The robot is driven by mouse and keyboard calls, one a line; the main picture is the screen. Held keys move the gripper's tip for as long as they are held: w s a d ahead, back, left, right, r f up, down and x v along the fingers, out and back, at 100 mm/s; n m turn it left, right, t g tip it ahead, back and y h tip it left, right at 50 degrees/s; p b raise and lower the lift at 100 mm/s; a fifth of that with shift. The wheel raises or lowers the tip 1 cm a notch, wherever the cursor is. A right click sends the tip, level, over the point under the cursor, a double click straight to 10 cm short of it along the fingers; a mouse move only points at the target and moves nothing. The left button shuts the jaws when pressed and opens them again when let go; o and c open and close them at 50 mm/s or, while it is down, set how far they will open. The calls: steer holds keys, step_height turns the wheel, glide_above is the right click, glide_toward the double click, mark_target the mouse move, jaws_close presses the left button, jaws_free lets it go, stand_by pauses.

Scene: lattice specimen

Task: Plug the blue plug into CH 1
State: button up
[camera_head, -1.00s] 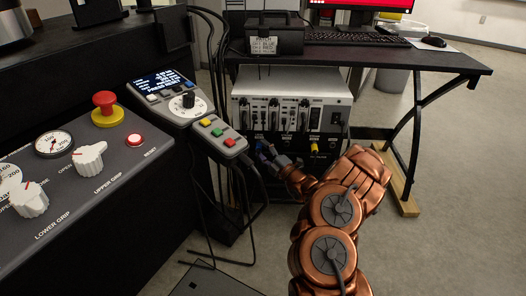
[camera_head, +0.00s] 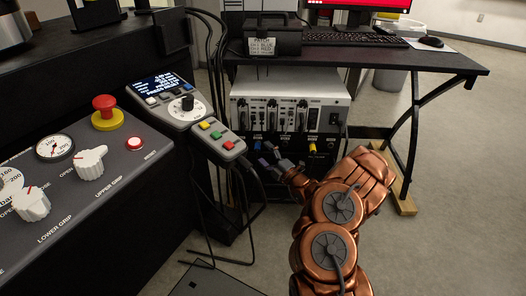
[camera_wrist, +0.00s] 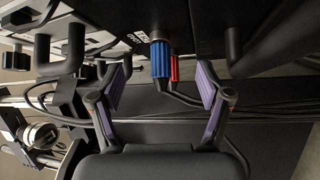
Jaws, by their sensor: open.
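The blue plug (camera_wrist: 161,60) shows in the wrist view with its front end up against the black panel, beside a small white label; it looks seated in a socket there. The label is too small to read surely. In the head view the blue plug (camera_head: 257,145) is a small patch at the lower front of the instrument box. My gripper (camera_wrist: 161,88) is open, with one purple-padded finger on each side of the plug and clear gaps to both. It also shows in the head view (camera_head: 270,156), just in front of the panel.
A red plug (camera_wrist: 174,68) sits right beside the blue one, with dark cables below. A yellow plug (camera_head: 312,147) is farther right on the panel. The grey instrument box (camera_head: 290,88) stands under the desk (camera_head: 400,58). The handset (camera_head: 222,140) and hanging cables are close on the left.

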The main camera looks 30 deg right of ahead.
steer(key=shift+p+v, duration=0.65)
steer(key=shift+v, duration=0.8)
steer(key=v, duration=1.2)
